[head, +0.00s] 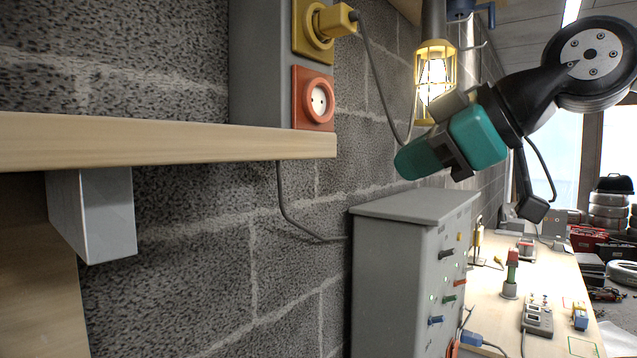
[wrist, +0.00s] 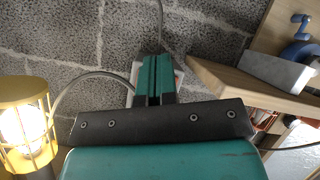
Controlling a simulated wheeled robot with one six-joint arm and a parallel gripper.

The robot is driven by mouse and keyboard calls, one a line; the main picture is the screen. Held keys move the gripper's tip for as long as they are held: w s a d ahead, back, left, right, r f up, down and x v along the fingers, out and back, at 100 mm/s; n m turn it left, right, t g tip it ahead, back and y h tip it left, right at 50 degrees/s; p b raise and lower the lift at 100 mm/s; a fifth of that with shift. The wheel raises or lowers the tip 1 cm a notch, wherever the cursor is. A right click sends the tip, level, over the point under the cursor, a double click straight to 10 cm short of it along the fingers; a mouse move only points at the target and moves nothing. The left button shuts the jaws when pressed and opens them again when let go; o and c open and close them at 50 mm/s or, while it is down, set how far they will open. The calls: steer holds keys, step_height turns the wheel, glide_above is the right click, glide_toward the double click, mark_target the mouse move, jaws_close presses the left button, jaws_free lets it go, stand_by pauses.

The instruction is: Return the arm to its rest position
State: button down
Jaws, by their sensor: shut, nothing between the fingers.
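My gripper (head: 408,162) is raised in the head view, in front of the block wall and above the grey switch cabinet. Its teal fingers point left, and nothing is held. In the wrist view my gripper (wrist: 156,62) shows its two teal fingers together, pointing at the wall. A pale box on the wall is partly hidden behind the fingers there. My arm comes in from the upper right of the head view, bent and held in the air. It appears apart from the bench below.
A lit caged lamp (head: 434,85) hangs close behind my gripper. A wooden shelf (head: 150,140) juts out at left, near an orange socket (head: 318,98) and a yellow plug (head: 337,20) with a cable. The grey cabinet (head: 385,285) and cluttered workbench (head: 570,290) stand below.

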steer(key=s+d+f+m+g+h, duration=0.1)
steer(key=s+f+m+g, duration=0.1)
steer(key=s+f, duration=0.4)
steer(key=s+d+f+m+g+h+b, duration=0.1)
steer(key=s+f, duration=0.5)
steer(key=f, duration=0.6)
steer(key=s+d+f+m+g+h, duration=0.1)
steer(key=s+f+m+g+h, duration=0.2)
steer(key=f, duration=0.7)
steer(key=s+m+g, duration=0.1)
steer(key=s+g, duration=0.1)
steer(key=s, duration=0.1)
steer(key=shift+d+m+b, duration=0.35)
steer(key=shift+m, duration=0.05)
